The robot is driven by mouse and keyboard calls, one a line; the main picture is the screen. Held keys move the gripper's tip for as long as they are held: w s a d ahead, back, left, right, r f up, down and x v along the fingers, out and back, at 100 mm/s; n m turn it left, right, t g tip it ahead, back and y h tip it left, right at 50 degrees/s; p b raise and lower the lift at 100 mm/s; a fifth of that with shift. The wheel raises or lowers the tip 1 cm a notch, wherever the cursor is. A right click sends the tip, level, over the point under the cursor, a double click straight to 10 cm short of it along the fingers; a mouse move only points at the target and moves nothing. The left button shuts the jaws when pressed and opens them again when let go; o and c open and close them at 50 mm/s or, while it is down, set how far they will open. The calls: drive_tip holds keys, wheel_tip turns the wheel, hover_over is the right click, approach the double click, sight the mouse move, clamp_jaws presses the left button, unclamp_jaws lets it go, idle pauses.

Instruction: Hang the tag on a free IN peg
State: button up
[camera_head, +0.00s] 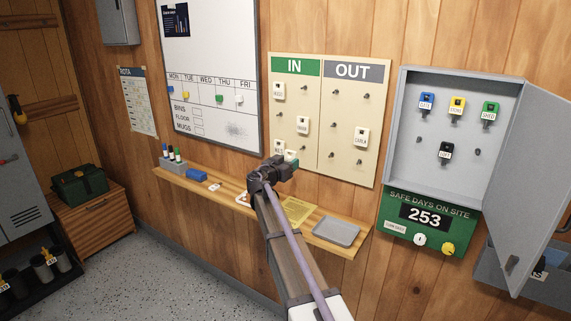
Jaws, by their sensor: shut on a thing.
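My gripper (290,159) is in front of the lower part of the IN side of the peg board (312,169). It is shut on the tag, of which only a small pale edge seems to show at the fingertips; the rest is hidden. White tags hang on the IN side at upper left (279,92), middle right (302,126) and lower left (279,147), the last close beside my gripper. Bare IN pegs show at upper right (304,88) and middle left (279,115). The lower right IN peg is hard to make out near my gripper.
One tag (361,137) hangs on the OUT side among bare pegs. Below, a wooden shelf (227,197) holds a blue eraser (194,175), yellow paper (297,211) and a grey tray (336,231). The open key cabinet (404,165) is to the right, its door swung outward.

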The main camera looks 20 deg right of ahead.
sight(304, 154)
drive_tip(key=shift+f+b+x, duration=0.15)
drive_tip(key=shift+x, duration=2)
drive_tip(key=shift+f+b+x, duration=0.15)
drive_tip(key=shift+x, duration=1.95)
drive_tip(key=shift+w+f, duration=0.15)
drive_tip(key=shift+f, duration=0.1)
drive_tip(key=o, duration=0.9)
drive_tip(key=shift+a, duration=0.1)
